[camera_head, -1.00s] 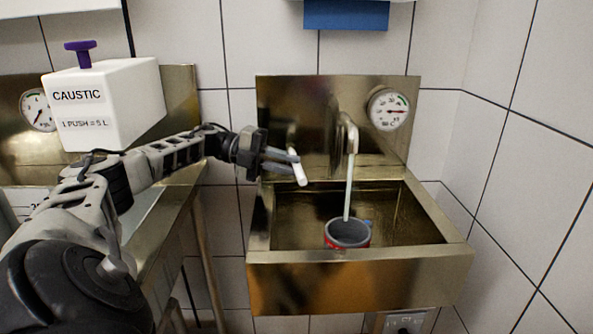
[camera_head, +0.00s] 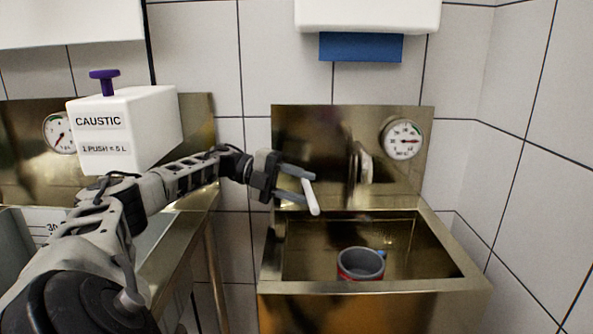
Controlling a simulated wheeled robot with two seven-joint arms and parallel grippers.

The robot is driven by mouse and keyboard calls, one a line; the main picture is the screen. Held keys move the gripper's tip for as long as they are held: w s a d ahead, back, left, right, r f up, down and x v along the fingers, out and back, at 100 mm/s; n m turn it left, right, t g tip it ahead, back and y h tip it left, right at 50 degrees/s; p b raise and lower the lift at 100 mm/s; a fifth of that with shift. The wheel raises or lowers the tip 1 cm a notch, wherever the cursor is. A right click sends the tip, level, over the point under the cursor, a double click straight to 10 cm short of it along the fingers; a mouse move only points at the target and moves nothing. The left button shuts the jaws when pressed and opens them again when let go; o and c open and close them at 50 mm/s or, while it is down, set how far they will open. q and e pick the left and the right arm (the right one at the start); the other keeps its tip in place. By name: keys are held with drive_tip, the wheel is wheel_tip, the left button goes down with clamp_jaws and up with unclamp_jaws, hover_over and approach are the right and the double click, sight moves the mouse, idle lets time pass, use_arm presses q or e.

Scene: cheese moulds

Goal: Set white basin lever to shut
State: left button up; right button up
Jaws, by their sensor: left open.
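The white lever (camera_head: 312,198) stands out in front of the brass back panel of the basin (camera_head: 470,285), on the panel's left side. It slants down and slightly right. My left gripper (camera_head: 298,181) reaches in from the left with its fingers apart, right at the upper end of the lever. I cannot tell whether a finger touches it. The lever's mount is hidden behind the gripper. The spout (camera_head: 363,163) on the panel has no water stream below it. My right gripper is out of view.
A grey and red cup (camera_head: 360,264) stands in the basin. A dial gauge (camera_head: 403,139) is on the panel at right. A white CAUSTIC container (camera_head: 130,130) with a purple pump stands at left, near my left arm. A blue-and-white dispenser (camera_head: 360,47) hangs above.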

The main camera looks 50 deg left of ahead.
use_arm(q)
drive_tip(key=s+d+r+b, duration=0.3)
drive_tip(key=s+d+r, duration=0.6)
drive_tip(key=d+r, duration=0.1)
drive_tip(key=shift+s+d+r+b, duration=0.15)
drive_tip(key=shift+d+r+b, duration=0.2)
drive_tip(key=shift+r, duration=0.45)
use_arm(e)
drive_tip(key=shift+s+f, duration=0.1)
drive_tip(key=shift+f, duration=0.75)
